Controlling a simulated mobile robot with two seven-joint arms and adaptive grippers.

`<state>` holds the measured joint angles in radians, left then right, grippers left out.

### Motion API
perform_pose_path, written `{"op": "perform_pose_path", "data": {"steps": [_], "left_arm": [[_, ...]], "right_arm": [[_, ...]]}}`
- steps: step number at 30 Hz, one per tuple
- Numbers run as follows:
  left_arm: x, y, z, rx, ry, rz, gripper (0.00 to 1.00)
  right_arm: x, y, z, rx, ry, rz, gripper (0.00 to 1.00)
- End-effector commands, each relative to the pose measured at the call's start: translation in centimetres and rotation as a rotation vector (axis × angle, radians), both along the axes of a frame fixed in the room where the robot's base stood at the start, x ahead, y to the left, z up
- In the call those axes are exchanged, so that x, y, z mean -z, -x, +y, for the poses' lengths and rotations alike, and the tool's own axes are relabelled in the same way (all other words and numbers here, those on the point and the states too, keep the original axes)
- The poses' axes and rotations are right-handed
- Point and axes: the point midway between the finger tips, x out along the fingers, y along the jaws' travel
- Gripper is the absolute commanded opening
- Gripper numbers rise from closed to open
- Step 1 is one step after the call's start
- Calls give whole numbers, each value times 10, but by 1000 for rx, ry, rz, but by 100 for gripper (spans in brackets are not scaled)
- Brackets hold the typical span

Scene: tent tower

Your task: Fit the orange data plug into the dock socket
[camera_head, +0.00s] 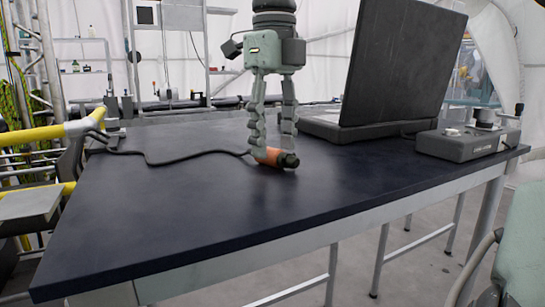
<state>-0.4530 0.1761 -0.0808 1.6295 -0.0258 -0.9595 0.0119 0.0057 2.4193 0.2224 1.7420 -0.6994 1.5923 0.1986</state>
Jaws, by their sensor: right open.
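The orange data plug (266,156) lies on the dark tabletop, its black end pointing right. A black cable (190,157) runs from its back end to the left edge of the table. My right gripper (273,140) points down from above, with its fingers at the plug. The jaws are open and the fingertips hide part of the plug; I cannot tell whether they touch it. I cannot clearly make out the dock socket. A grey box with knobs (462,145) stands at the table's right end. My left gripper is not in view.
A large black case with a raised lid (405,65) stands behind and right of the gripper. The dark table (180,220) is clear in front of the plug. A yellow bar (35,134) and metal frame stand at the left.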

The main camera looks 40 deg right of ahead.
Motion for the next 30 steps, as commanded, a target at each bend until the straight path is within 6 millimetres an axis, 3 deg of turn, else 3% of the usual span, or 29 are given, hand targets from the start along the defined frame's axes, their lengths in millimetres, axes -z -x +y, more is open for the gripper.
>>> {"op": "perform_pose_path", "data": {"steps": [4,12,24,30], "left_arm": [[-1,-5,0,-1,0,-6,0],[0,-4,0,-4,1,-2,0],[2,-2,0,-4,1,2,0],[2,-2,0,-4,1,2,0]], "right_arm": [[15,0,0,-1,0,0,50],[18,0,0,0,0,-1,48],[18,0,0,0,0,-1,0],[17,0,0,0,0,-1,0]]}}
